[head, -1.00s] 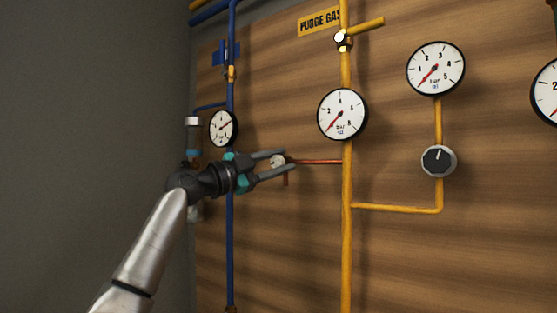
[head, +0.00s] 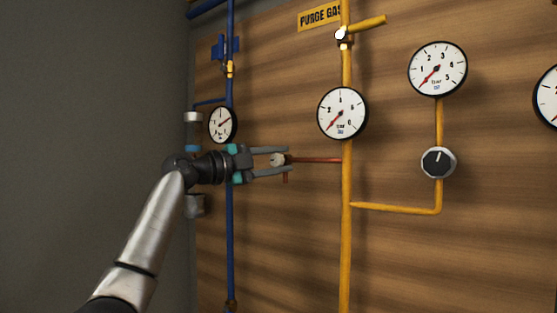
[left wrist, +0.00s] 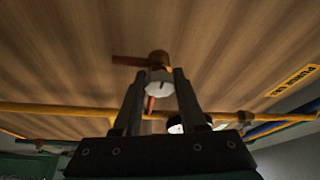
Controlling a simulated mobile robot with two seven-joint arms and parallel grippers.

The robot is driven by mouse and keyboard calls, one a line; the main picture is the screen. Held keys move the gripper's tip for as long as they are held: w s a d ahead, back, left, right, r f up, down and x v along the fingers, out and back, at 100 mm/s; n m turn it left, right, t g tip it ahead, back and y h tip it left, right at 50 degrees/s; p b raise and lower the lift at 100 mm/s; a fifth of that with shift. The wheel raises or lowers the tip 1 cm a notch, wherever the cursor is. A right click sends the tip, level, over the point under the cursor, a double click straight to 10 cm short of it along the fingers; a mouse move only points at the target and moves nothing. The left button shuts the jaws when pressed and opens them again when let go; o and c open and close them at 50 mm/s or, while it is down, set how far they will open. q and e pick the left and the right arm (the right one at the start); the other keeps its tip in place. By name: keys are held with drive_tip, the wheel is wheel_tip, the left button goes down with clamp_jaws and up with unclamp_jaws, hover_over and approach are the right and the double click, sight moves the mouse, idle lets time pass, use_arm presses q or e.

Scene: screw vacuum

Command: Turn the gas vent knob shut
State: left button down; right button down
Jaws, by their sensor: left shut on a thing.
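The gas vent knob (head: 277,160) is a small pale knob on a copper valve at the end of a thin red-brown pipe (head: 318,160). This pipe branches left from the yellow pipe (head: 347,240). My left gripper (head: 287,162) has its grey fingers on either side of the knob and is shut on it. In the left wrist view, the knob's white face (left wrist: 160,84) with a dark mark shows between the fingertips (left wrist: 159,82). The copper valve body (left wrist: 159,60) is behind it. My right gripper is not in view.
A blue pipe (head: 230,260) runs down behind my left gripper, with a small gauge (head: 222,125) on it. Two larger gauges (head: 342,113) (head: 437,69) and a black knob (head: 438,162) stand to the right. A wooden panel (head: 480,250) backs everything.

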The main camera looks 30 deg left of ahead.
use_arm(q)
drive_tip(key=shift+c, duration=2.3)
unclamp_jaws()
drive_tip(key=shift+s+a+f, duration=0.15)
drive_tip(key=shift+s, duration=0.15)
drive_tip(key=b+v, duration=0.6)
drive_tip(key=v, duration=0.8)
drive_tip(key=shift+s, duration=0.25)
drive_tip(key=shift+a, duration=0.1)
